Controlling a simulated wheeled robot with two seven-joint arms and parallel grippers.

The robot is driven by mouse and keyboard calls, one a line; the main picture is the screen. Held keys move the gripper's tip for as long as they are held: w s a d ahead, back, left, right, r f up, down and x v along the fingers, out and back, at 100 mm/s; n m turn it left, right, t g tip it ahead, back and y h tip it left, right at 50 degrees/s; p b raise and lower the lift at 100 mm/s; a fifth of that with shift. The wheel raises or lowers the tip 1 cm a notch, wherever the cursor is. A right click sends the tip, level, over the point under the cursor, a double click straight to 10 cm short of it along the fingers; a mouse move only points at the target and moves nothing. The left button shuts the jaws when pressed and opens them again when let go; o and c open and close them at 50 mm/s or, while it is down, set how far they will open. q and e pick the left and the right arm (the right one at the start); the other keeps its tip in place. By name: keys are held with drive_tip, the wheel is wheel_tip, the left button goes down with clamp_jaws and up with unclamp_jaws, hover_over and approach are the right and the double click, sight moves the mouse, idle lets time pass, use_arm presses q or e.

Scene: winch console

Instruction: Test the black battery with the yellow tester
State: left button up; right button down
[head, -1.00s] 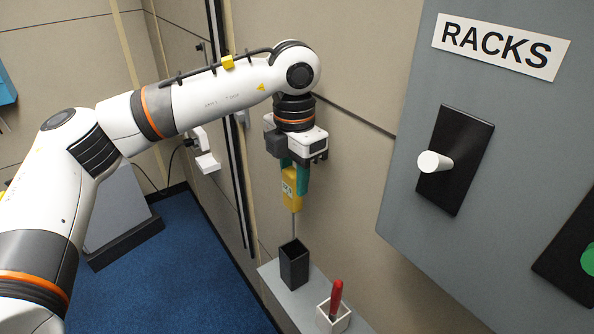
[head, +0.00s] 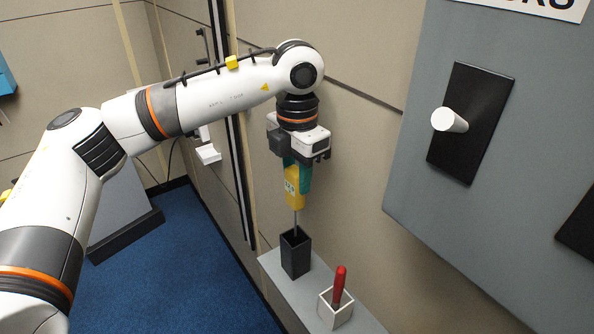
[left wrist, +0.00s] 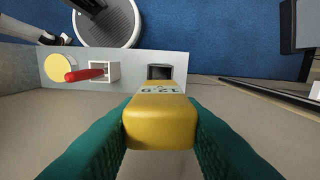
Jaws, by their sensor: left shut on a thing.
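My left gripper (head: 298,172), with green fingers, is shut on the yellow tester (head: 293,193) and holds it upright. In the left wrist view, the tester (left wrist: 160,125) sits between the green fingers, and its face carries digits that look like 12.9. A thin metal probe (head: 296,220) points down from the tester. Its tip is at the open top of a black square box (head: 296,257) on a grey ledge; I cannot tell whether it touches anything inside. The box also shows in the left wrist view (left wrist: 160,73). No separate black battery is clearly visible. My right gripper is out of view.
A white square holder (head: 333,312) with a red-handled tool (head: 340,282) stands on the grey ledge (head: 272,262), nearer than the box. A grey panel with a white knob (head: 450,120) is at the right. A yellow round thing (left wrist: 60,67) shows at the ledge's end.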

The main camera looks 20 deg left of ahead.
use_arm(q)
wheel_tip(320, 180, down, 10)
drive_tip(key=b, duration=0.7)
drive_tip(key=shift+f+b, duration=0.6)
drive_tip(key=shift+b, duration=0.1)
idle(0.5)
drive_tip(key=o, duration=1.1)
drive_tip(key=shift+r, duration=0.1)
wheel_tip(320, 180, up, 12)
drive_tip(key=shift+f, duration=0.1)
